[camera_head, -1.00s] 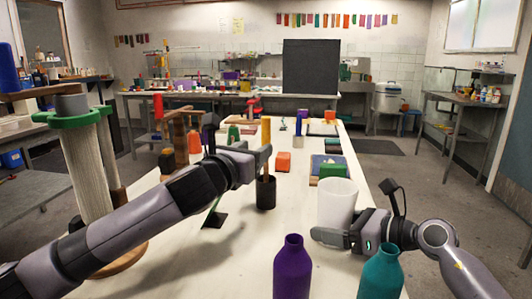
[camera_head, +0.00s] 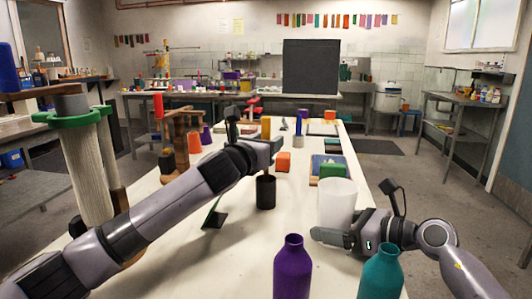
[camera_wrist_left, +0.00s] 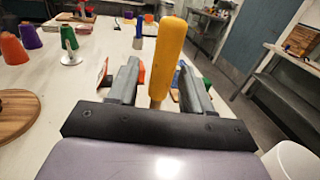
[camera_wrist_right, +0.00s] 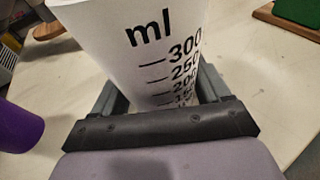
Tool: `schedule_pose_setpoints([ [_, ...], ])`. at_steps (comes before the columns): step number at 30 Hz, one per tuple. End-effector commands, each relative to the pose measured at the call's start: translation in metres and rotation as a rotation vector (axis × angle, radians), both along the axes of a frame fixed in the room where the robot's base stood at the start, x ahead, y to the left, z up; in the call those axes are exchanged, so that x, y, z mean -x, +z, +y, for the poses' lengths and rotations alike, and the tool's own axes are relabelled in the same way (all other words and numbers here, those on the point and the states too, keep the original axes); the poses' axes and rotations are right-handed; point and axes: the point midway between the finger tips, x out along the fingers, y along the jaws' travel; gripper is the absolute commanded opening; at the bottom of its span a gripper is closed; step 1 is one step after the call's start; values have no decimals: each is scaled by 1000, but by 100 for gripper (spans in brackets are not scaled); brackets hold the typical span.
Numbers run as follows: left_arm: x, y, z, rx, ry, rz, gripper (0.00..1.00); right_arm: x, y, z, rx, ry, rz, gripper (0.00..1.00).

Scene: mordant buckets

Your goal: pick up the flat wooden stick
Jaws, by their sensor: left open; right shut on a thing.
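The stick, with a yellow upper end (camera_head: 266,127) and a wood-coloured lower part, stands upright in a black cup (camera_head: 266,193) on the table. Whether it is flat is hard to tell. In the left wrist view the yellow end (camera_wrist_left: 167,55) rises between the two fingers. My left gripper (camera_head: 270,148) is open around the stick above the cup, with gaps visible beside it. My right gripper (camera_head: 345,228) is shut on a white measuring beaker (camera_head: 337,198), whose millilitre marks show in the right wrist view (camera_wrist_right: 150,65).
A purple bottle (camera_head: 291,270) and a teal bottle (camera_head: 381,272) stand at the near edge. A wound post with a green collar (camera_head: 75,118) stands left.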

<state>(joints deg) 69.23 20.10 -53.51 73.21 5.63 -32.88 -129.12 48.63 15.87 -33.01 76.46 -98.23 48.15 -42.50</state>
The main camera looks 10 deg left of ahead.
Motion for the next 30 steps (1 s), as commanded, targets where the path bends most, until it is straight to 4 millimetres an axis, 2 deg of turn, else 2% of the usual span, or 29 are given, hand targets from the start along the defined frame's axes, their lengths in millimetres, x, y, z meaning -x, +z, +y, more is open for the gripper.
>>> schedule_pose_setpoints([
  [6,0,0,0,0,0,0,50,0,-1,0,2,0,1,47],
  [8,0,0,0,0,0,0,34,0,-1,0,2,0,1,47],
  [9,0,0,0,0,0,0,21,0,-1,0,2,0,1,47],
  [11,0,0,0,0,0,0,1,0,-1,0,2,0,1,47],
  [23,0,2,0,0,0,-1,0,0,-1,0,2,0,1,47],
  [30,0,15,0,0,0,-3,0,0,-1,0,2,0,1,47],
])
